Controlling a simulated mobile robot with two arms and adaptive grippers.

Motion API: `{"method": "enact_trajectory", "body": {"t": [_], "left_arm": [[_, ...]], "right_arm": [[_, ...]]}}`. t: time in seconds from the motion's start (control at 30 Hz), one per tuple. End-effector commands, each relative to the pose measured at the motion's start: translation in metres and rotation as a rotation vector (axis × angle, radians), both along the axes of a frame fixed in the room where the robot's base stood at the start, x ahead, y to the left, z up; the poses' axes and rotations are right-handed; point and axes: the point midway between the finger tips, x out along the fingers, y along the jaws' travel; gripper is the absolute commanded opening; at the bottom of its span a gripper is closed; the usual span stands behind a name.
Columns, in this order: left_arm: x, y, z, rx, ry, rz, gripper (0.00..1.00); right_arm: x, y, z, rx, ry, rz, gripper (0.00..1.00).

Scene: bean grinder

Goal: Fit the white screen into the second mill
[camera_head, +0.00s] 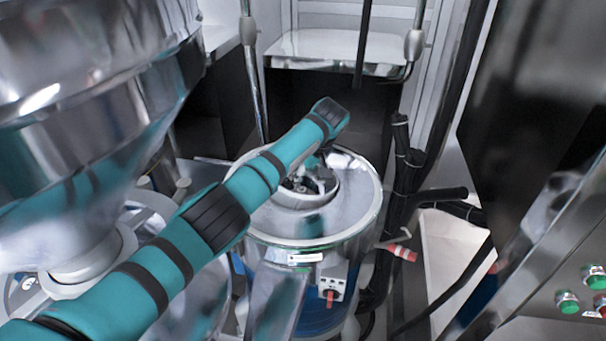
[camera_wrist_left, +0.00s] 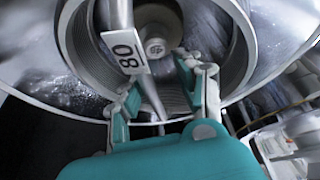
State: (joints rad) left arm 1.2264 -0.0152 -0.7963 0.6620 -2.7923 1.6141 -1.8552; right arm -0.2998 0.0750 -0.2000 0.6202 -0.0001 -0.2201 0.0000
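A round metal mill (camera_head: 345,215) stands at the centre of the head view with its top opening exposed. My left gripper (camera_head: 318,178) is low over that opening, partly hidden by my wrist. In the left wrist view, my left gripper (camera_wrist_left: 160,90) has its fingers apart, with a thin metal bar visible between them. The mill's opening (camera_wrist_left: 235,50) has a ribbed, ring-like inner wall and a round hub at its centre. A white tag (camera_wrist_left: 125,52) marked "80" sits by a grey rod there. I cannot clearly tell the white screen from the ribbed wall. My right gripper is out of view.
A large shiny hopper (camera_head: 90,90) fills the upper left. Black cables (camera_head: 405,170) run right of the mill, near a red-handled valve (camera_head: 400,251). A metal panel with green buttons (camera_head: 568,301) is at lower right. A steel shelf (camera_head: 335,45) is behind.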

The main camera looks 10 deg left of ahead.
Motion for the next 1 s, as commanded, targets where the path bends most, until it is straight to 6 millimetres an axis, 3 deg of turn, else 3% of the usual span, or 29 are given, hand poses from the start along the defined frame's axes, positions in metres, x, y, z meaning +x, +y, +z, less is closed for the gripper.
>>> {"method": "enact_trajectory", "body": {"t": [0.53, 0.7, 1.0], "left_arm": [[-0.024, -0.03, 0.092, -0.001, -0.005, -0.002, 0.35], [-0.029, -0.035, 0.105, 0.0, -0.003, -0.001, 0.35], [-0.029, -0.036, 0.108, -0.001, -0.001, -0.002, 0.35]], "right_arm": [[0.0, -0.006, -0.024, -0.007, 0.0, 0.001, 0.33], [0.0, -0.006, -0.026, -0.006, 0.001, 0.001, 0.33], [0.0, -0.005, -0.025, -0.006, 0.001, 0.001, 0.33]]}}
